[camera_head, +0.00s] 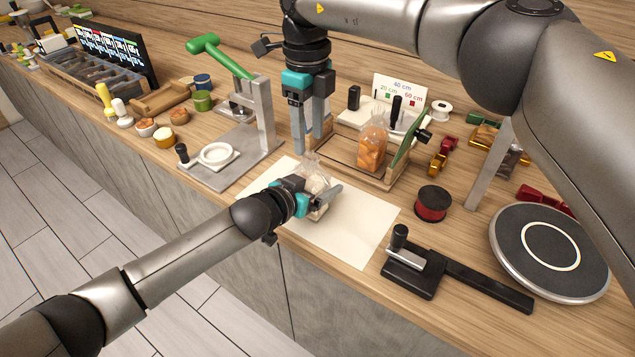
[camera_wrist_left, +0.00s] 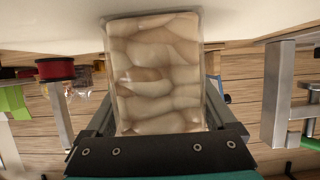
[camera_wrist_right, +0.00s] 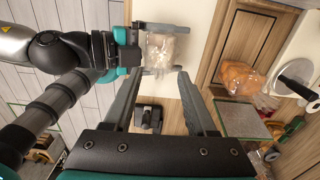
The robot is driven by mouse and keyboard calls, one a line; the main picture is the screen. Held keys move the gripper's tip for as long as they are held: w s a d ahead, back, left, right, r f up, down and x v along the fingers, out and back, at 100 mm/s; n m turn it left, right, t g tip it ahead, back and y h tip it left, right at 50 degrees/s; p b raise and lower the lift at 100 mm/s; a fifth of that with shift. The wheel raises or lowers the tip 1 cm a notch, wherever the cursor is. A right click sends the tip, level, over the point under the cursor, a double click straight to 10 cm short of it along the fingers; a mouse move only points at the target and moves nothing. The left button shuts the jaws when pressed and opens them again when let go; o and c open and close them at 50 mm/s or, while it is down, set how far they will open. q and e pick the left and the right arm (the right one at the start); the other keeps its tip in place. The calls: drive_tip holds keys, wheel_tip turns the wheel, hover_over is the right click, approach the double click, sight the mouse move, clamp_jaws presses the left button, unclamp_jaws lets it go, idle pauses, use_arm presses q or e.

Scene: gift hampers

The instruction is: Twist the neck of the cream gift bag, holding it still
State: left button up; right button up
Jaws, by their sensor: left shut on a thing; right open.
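The cream gift bag (camera_head: 313,184) is a clear bag with cream-coloured pieces, above the white sheet (camera_head: 350,237). My left gripper (camera_head: 322,197) is shut around its body from the side. The bag (camera_wrist_left: 158,75) fills the middle of the left wrist view, between the fingers. My right gripper (camera_head: 309,150) points down over the bag, open and empty. Its fingers hide part of the bag's clear neck in the head view. In the right wrist view the bag (camera_wrist_right: 162,50) lies beyond the open fingertips, apart from them.
A bag of orange pieces (camera_head: 372,147) stands in a wooden tray (camera_head: 345,173) behind. A press stand (camera_head: 262,115) is to the left. A red spool (camera_head: 433,204), a black tool with a long bar (camera_head: 480,285) and a round turntable (camera_head: 550,252) are to the right.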

sight(309, 155)
drive_tip(key=shift+f, duration=2.25)
clamp_jaws()
drive_tip(key=n, duration=0.3)
drive_tip(key=shift+n, duration=0.4)
